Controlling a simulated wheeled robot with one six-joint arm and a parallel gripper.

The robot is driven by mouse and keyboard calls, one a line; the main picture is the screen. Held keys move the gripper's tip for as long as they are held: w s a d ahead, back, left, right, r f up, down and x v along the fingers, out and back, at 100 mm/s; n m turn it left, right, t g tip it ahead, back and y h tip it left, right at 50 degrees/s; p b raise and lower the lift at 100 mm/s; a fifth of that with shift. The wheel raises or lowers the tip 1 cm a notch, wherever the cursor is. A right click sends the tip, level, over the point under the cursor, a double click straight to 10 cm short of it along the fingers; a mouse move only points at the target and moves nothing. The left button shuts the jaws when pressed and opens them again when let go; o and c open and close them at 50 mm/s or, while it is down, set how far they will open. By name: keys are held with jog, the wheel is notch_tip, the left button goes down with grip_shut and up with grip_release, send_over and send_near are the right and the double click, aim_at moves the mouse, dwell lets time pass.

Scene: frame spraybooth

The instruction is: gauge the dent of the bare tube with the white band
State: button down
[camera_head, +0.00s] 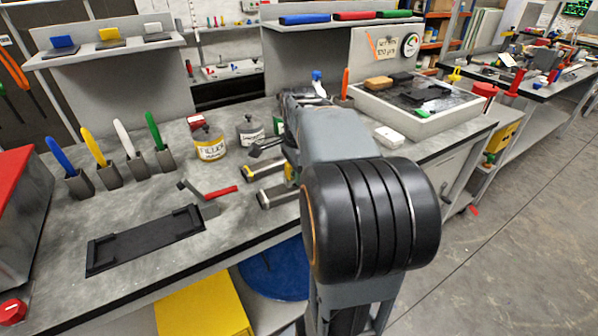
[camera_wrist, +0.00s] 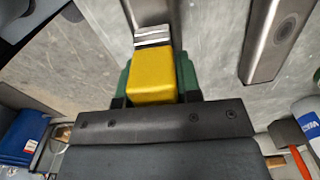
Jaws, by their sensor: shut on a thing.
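My gripper (camera_wrist: 152,85) is shut on a yellow block-shaped tool (camera_wrist: 154,73) with a ribbed metal tip (camera_wrist: 153,38). Green finger pads grip it from both sides. A bare metal tube (camera_wrist: 275,38) with a dark round mark lies on the bench to the right of the tool, apart from it. Another grey metal piece shows just beyond the tip; I cannot tell whether they touch. In the head view two short tubes, one farther (camera_head: 265,169) and one nearer (camera_head: 277,196), lie left of my arm, which hides their right ends. I cannot make out a white band.
A black tray (camera_head: 145,241) and a red-handled tool (camera_head: 219,192) lie to the left. A filler jar (camera_head: 209,146) and a grey jar (camera_head: 249,132) stand behind the tubes. Colored-handled tools stand in holders at the left. A grey-walled tray (camera_head: 436,118) is at the right.

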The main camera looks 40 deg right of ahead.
jog(key=shift+f+b, duration=0.3)
jog(key=shift+f, duration=0.2)
jog(key=c, duration=0.7)
grip_release()
jog(key=shift+c, duration=0.2)
jog(key=shift+r, duration=0.1)
notch_tip(320, 180, up, 13)
jog(key=p, duration=0.3)
jog(key=shift+r, duration=0.15)
jog(key=shift+a+r+n+p, duration=0.25)
jog(key=shift+a+n+p, duration=0.05)
jog(key=shift+p, duration=0.1)
jog(key=s+a+f+n+t+p, duration=0.1)
jog(key=s+a+n+p, duration=0.1)
jog(key=a+n, duration=0.3)
jog(key=s+a+f+n+t+p, duration=0.1)
jog(key=s+a+f+n+p, duration=0.1)
jog(key=a+n+p, duration=0.2)
jog(key=s+a+f+n+t+p, duration=0.1)
jog(key=s+a+f+n+p, duration=0.1)
jog(key=a+n, duration=0.6)
jog(key=s+n+p, duration=0.1)
jog(key=n+p, duration=0.1)
jog(key=n, duration=0.1)
jog(key=shift+a+f+t, duration=0.25)
jog(key=shift+t, duration=0.05)
